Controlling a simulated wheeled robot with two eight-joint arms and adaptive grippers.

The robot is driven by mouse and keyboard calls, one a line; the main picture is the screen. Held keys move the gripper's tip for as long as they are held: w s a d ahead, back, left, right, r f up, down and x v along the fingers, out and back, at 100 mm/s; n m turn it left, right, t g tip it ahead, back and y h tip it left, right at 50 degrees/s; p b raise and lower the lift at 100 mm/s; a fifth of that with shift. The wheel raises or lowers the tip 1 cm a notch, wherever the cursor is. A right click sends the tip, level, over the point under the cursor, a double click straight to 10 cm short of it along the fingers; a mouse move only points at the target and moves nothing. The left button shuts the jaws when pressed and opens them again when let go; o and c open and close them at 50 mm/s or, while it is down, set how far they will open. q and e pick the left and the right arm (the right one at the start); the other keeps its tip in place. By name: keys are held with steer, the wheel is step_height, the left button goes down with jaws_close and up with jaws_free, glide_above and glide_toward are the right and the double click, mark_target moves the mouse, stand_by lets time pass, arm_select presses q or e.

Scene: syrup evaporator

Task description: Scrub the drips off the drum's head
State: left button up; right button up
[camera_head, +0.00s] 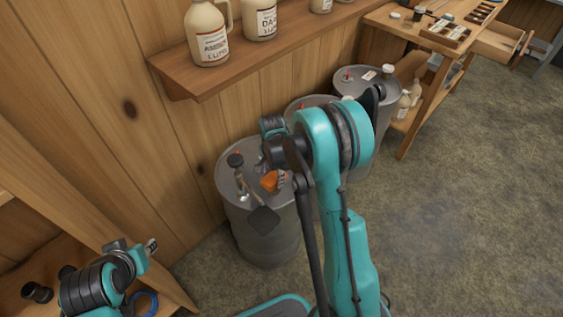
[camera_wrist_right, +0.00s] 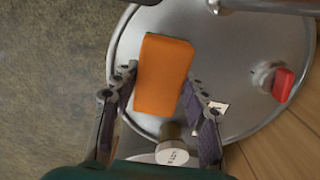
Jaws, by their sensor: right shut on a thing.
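The orange sponge (camera_wrist_right: 163,73) is a rectangular block between the fingers of my right gripper (camera_wrist_right: 160,88). It lies over the grey metal head of a drum (camera_wrist_right: 215,50); I cannot tell if it touches. The head carries a red-topped fitting (camera_wrist_right: 281,82), a silver cap (camera_wrist_right: 172,146) and a small white label. In the head view the sponge (camera_head: 270,181) shows over the nearest drum (camera_head: 262,247), partly behind my right arm. No drips can be made out. My left gripper (camera_head: 151,246) is at lower left, away from the drum, its jaws too small to read.
Two more drums (camera_head: 360,84) stand behind along the wooden wall. A shelf (camera_head: 240,62) with jugs (camera_head: 207,35) hangs above them. A wooden bench (camera_head: 415,28) with an open drawer is at upper right. The floor on the right is clear.

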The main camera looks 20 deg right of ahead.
steer(key=shift+r+p, duration=0.75)
steer(key=shift+r, duration=0.7)
steer(key=shift+w, duration=0.1)
